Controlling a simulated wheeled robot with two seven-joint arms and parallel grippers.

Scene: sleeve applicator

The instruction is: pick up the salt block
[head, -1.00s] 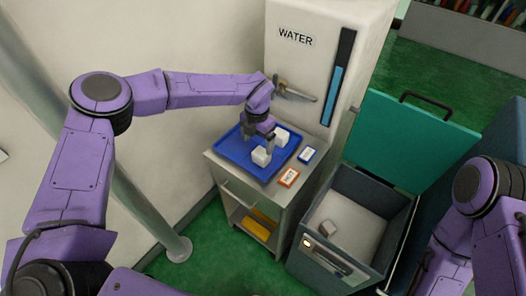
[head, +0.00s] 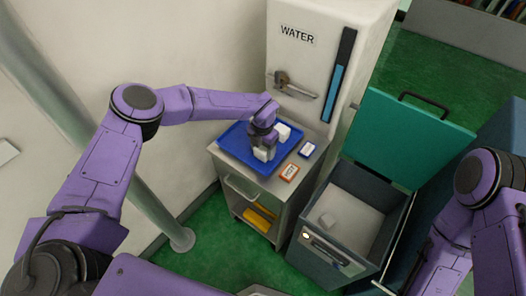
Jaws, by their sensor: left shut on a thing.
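Two white blocks are on the blue tray (head: 232,151). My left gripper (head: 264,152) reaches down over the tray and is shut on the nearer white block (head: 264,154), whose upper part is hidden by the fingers. I cannot tell whether this block still touches the tray. The other white block (head: 283,132) sits just behind and to the right of the gripper. No label shows which block is salt. My right arm stands at the right edge, and its gripper is out of view.
A tall WATER unit (head: 285,60) stands behind. An open chest (head: 385,190) at right holds a pale block (head: 327,220).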

